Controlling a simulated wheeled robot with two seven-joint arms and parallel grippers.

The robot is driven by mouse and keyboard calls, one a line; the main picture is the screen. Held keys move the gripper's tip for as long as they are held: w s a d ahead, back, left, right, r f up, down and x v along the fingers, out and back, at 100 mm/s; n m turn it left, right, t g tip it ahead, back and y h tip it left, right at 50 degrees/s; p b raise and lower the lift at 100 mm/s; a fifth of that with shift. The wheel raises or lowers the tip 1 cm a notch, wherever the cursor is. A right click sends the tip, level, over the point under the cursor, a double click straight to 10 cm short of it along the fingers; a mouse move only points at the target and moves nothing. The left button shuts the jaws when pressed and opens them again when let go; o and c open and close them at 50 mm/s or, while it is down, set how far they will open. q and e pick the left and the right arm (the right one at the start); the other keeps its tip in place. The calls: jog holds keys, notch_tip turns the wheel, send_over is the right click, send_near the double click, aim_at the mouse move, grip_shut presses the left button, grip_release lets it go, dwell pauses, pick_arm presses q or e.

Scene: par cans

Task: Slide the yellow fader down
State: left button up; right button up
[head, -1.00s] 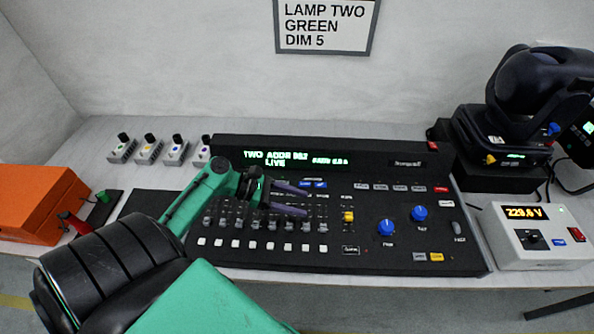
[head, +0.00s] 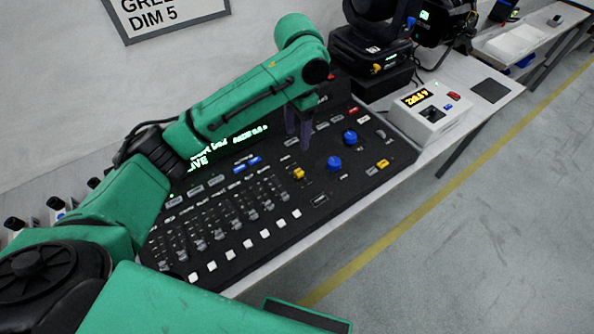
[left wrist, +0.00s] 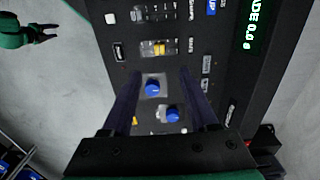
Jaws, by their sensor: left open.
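The yellow fader (head: 299,173) is a small yellow cap on the black lighting console (head: 330,195), right of the row of dark faders. In the left wrist view the yellow fader (left wrist: 158,48) sits in its slot, beyond the fingertips. My left gripper (head: 298,140) is open and empty, its purple fingers pointing down over the console, a little behind the yellow fader in the head view. In the left wrist view the left gripper (left wrist: 160,74) shows both fingers apart, with a blue knob (left wrist: 152,88) between them. My right gripper (left wrist: 45,33) shows small at the upper left of that view, away from the console.
Two blue knobs, the nearer one (head: 334,163), stand right of the fader. White buttons (head: 245,243) line the console's front. A white voltage box (head: 430,115) and a moving-head lamp (head: 370,50) stand farther right. My left arm covers the console's back left.

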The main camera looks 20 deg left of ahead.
pick_arm(q)
send_over(299, 171)
notch_tip(299, 171, down, 5)
notch_tip(299, 171, down, 9)
jog(key=shift+s+p, duration=0.1)
jog(key=shift+p, duration=0.4)
jog(key=shift+f, duration=0.3)
pick_arm(e)
jog(key=shift+w+d+r, duration=0.4)
jog(key=shift+w, duration=0.15)
pick_arm(q)
grip_shut()
pick_arm(e)
jog(key=shift+s, duration=0.1)
jog(key=shift+d, duration=0.25)
